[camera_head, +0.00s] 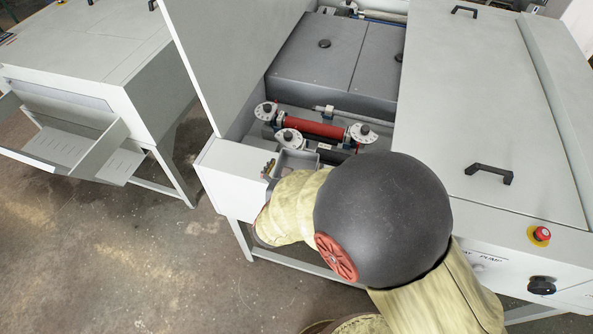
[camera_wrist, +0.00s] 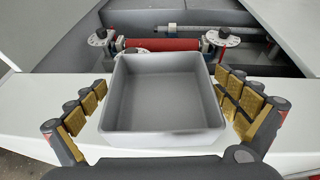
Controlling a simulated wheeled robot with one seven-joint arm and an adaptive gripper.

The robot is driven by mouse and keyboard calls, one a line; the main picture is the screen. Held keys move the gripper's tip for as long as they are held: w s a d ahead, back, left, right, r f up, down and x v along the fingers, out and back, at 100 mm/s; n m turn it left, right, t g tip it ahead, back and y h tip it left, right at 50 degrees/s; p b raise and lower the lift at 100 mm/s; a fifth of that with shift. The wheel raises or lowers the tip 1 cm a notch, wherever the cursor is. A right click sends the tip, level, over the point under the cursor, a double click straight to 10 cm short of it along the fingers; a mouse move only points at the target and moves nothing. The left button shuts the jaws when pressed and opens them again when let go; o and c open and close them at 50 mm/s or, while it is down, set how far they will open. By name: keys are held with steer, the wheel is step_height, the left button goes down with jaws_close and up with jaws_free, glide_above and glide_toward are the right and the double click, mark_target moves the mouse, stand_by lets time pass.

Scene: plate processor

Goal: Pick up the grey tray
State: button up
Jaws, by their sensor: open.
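The grey tray (camera_wrist: 163,139) is an open, empty square box with low walls. In the wrist view it sits in the middle, at the white front edge of the machine. My gripper (camera_wrist: 168,102) is open, with one finger with gold pads on each side of the tray. Gaps show between the pads and the tray walls, at least at the right. In the head view a part of the tray (camera_head: 297,157) shows just beyond my arm.
A red roller (camera_head: 314,126) between white round dials lies behind the tray in the open machine. A raised white lid (camera_head: 225,55) stands at the left, and a closed lid with black handles (camera_head: 480,110) lies at the right. A second machine (camera_head: 90,60) stands far left.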

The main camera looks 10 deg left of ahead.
steer(key=shift+c, duration=1.2)
steer(key=c, duration=0.7)
steer(key=shift+r, duration=0.1)
